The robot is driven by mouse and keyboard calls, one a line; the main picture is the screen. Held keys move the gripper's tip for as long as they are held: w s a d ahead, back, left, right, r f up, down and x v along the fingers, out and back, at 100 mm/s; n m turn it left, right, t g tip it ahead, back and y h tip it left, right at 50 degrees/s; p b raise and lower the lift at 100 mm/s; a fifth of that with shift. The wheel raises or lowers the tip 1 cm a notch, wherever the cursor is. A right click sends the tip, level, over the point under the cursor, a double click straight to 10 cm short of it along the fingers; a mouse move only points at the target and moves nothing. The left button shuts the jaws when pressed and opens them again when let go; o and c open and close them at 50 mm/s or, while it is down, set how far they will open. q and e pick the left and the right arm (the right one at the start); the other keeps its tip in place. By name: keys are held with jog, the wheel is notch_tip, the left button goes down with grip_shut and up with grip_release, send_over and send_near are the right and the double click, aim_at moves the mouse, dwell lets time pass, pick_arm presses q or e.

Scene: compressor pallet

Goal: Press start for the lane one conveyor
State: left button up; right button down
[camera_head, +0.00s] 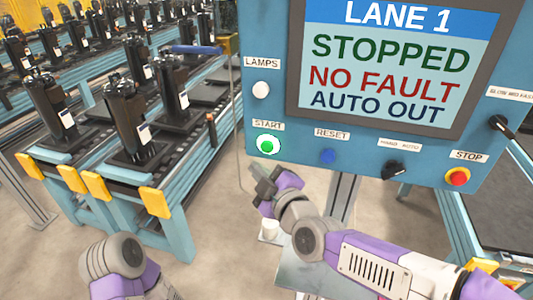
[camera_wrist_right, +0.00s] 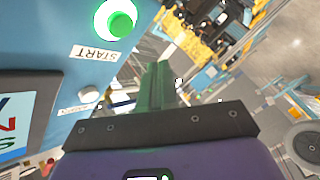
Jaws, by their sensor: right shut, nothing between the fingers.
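The green start button (camera_head: 268,146) has a white surround and sits under its START label at the lower left of the blue control panel (camera_head: 262,104). It also shows at the top of the right wrist view (camera_wrist_right: 121,23). The panel screen (camera_head: 385,62) reads LANE 1, STOPPED, NO FAULT, AUTO OUT. My right gripper (camera_head: 260,178) is shut and empty, just below the start button and apart from it. Its dark fingers show in the right wrist view (camera_wrist_right: 157,82), to the right of and below the button. My left arm shows at the lower left, but its gripper is out of view.
A blue reset button (camera_head: 327,156), a black hand/auto selector (camera_head: 394,170) and a red stop button (camera_head: 457,177) line the panel's lower edge. A white lamp (camera_head: 261,90) is above start.

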aim_at(266, 156)
jog(key=shift+w+d+b, duration=0.25)
jog(key=shift+w+b, duration=0.25)
jog(key=shift+w, duration=0.25)
jog(key=shift+w+d+b, duration=0.25)
jog(key=shift+w+b, duration=0.25)
jog(key=shift+w, duration=0.3)
jog(key=shift+w+d+b, duration=0.25)
jog(key=shift+w+b, duration=0.25)
jog(key=shift+w, duration=0.25)
jog(key=shift+w, duration=0.1)
jog(key=shift+w+d+b, duration=0.15)
jog(key=shift+w+b, duration=0.15)
jog(key=shift+b, duration=0.05)
